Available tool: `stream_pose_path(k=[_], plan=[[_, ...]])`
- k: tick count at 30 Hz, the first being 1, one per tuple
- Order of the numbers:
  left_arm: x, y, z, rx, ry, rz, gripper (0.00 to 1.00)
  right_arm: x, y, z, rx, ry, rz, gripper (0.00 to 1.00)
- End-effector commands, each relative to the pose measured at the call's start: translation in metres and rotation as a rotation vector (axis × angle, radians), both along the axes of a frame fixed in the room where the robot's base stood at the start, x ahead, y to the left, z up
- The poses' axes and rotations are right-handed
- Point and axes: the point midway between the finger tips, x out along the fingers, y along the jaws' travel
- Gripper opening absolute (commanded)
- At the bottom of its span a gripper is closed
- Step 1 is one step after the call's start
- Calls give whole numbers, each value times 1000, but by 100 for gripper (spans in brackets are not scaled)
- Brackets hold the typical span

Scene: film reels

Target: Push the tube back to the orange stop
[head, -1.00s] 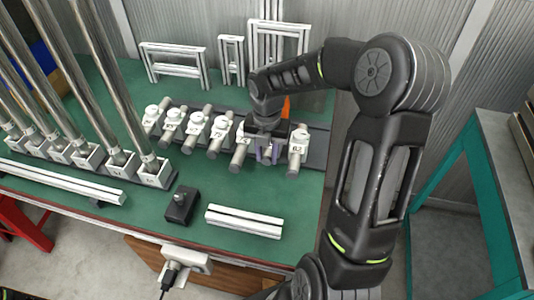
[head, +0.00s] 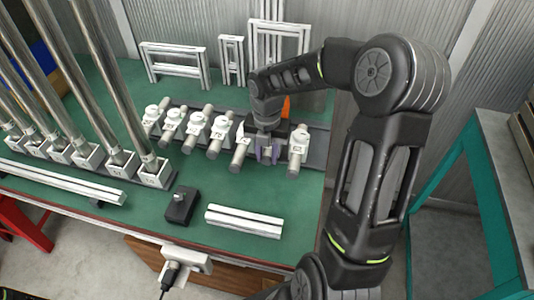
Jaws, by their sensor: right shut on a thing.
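A row of short grey tubes in white numbered holders lies along a dark rail on the green bench. My right gripper (head: 268,157) points down in this row, between the tube on its left (head: 240,150) and the end tube (head: 298,150) on its right. Its purple fingers are shut on a tube, which the fingers and wrist mostly hide. The orange stop (head: 287,104) shows partly behind my wrist, at the back of the rail. My left gripper is not in view.
Tall metal tubes (head: 95,80) stand in white sockets at the left. A black box with a knob (head: 180,205) and white bars (head: 243,221) lie in front. White frames (head: 175,62) stand behind. The bench is clear right of the black box and behind the bars.

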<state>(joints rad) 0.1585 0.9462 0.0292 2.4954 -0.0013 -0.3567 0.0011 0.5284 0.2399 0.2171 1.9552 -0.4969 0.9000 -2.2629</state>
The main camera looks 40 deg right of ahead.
Motion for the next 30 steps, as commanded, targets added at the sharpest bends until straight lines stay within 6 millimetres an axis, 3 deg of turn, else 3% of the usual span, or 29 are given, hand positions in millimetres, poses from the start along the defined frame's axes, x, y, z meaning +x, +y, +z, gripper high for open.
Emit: stream_pose_path(k=[5,11,19,20,27,30], plan=[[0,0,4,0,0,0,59,3,-4,2,0,0,0,0],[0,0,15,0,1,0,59,19,-23,2,0,0,-1,0],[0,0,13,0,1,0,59,20,-25,0,-2,-3,-1,0],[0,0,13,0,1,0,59,20,-25,0,-2,-3,-1,30],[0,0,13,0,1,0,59,20,-25,0,-1,-2,0,50],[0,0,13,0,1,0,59,20,-24,0,-1,-1,0,50]])
